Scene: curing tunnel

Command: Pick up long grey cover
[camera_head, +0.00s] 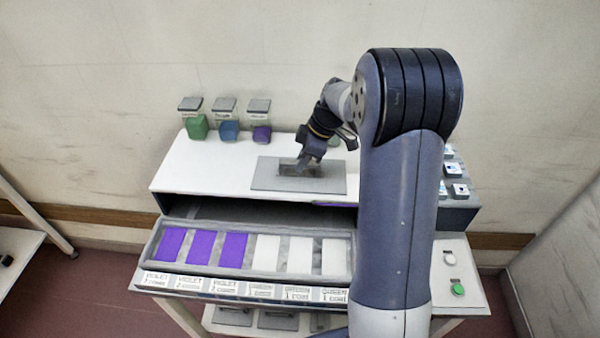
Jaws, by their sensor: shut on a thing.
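The long grey cover (268,180) is a flat rectangular plate lying on the white top of the tunnel housing (190,168). A darker raised handle (325,171) stands in its middle. My gripper (306,168) comes down on this handle from above and is shut on it. The gripper and arm hide part of the handle and the cover's far edge. I cannot tell whether the cover is lifted off the surface at all; it looks flat on it.
Behind stand jars with green (196,127), blue (229,131) and purple (262,133) contents. In front is an open tray (151,246) with purple and white panels above a row of labels. A green button (458,289) and small labelled blocks (459,190) are at right.

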